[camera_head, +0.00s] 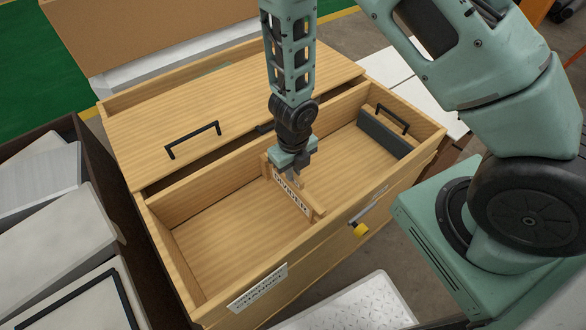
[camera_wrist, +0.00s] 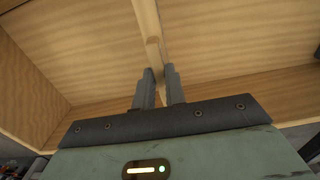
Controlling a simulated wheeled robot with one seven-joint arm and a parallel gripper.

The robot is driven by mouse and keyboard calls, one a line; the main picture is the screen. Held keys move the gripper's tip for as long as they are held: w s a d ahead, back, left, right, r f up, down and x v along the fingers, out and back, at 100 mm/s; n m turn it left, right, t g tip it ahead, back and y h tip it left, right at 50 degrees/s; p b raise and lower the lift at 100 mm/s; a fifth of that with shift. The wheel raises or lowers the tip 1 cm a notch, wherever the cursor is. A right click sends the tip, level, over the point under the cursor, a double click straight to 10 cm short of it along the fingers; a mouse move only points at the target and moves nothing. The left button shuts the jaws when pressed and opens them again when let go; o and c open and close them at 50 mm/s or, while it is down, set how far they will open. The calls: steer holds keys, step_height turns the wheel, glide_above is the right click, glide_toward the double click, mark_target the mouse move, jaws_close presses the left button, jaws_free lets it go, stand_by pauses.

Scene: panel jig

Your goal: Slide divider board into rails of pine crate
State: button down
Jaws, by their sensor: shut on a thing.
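The pine crate (camera_head: 318,254) stands open in the middle of the head view. The divider board (camera_head: 291,193), with a white DIVIDER label, stands upright across the crate between its front and back walls. My gripper (camera_head: 296,172) is above the board and shut on its top edge. In the wrist view my gripper (camera_wrist: 160,88) has its two grey fingers on either side of the board's thin edge (camera_wrist: 147,25). A wooden rail strip (camera_head: 318,214) shows at the front wall, close to the board's end. I cannot tell how deep the board sits in the rails.
A wooden panel with a black handle (camera_head: 193,140) covers the crate's back part. A yellow knob (camera_head: 360,230) sticks out of the front wall. A dark bin (camera_head: 113,223) with pale boxes stands left. The left compartment is empty.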

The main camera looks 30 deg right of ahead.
steer(key=shift+f+b, duration=0.7)
steer(key=shift+f, duration=0.05)
steer(key=c, duration=1.4)
jaws_free()
steer(key=shift+o, duration=0.2)
steer(key=shift+r, duration=0.15)
step_height(320, 180, up, 17)
steer(key=p, duration=1.5)
steer(key=shift+r, duration=0.15)
step_height(320, 180, up, 10)
steer(key=a+m+t, duration=0.1)
steer(key=a+m, duration=0.1)
steer(key=m, duration=0.7)
steer(key=s+a+r+m+g, duration=0.1)
steer(key=s+a+r+m, duration=0.3)
steer(key=s+r+m, duration=1.1)
steer(key=s+m, duration=0.2)
steer(key=m, duration=0.4)
steer(key=shift+a+r+m+y, duration=0.15)
steer(key=shift+r+m+y, duration=0.15)
steer(key=shift+r, duration=0.05)
